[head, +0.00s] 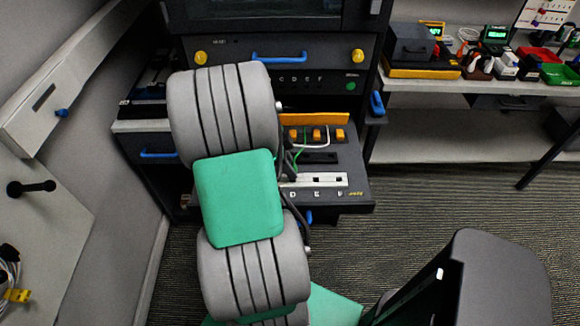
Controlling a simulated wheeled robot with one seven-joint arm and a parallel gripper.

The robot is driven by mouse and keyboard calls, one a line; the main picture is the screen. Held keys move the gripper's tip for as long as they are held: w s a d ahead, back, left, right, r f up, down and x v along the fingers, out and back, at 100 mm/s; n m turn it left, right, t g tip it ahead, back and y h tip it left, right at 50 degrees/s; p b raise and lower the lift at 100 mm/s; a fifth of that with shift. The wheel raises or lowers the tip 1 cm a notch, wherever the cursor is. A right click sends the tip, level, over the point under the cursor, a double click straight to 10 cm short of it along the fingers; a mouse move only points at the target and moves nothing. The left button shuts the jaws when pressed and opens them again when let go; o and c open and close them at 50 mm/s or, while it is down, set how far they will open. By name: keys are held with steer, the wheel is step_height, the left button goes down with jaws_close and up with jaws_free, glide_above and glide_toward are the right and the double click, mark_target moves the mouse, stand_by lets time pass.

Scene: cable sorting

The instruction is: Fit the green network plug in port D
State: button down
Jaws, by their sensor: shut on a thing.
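My arm's grey and green links fill the middle of the head view and hide most of my gripper. Only a dark part of my gripper (289,165) shows at the arm's right edge, over the pulled-out shelf. A thin green cable (299,153) runs to it; the green plug itself is hidden there. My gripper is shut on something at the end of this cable. The white port strip (328,180) lies just right of my gripper, with letters D, E and F in front. Port D is at the strip's left end, largely covered. Contact between plug and port cannot be seen.
Orange blocks (318,135) and a white cable (327,137) sit behind the strip. A blue handle (377,103) is on the cabinet's right side. A side bench (480,87) holds several boxes and tools. A dark chair-like object (500,280) stands at front right.

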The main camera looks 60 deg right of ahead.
steer(key=shift+f+b, duration=0.9)
steer(key=shift+b, duration=0.15)
stand_by(0.6)
steer(key=c, duration=1.2)
jaws_free()
steer(key=shift+o, duration=0.3)
steer(key=o, duration=0.4)
steer(key=shift+o, duration=0.2)
steer(key=shift+r+p, duration=2.15)
steer(key=shift+r, duration=1.4)
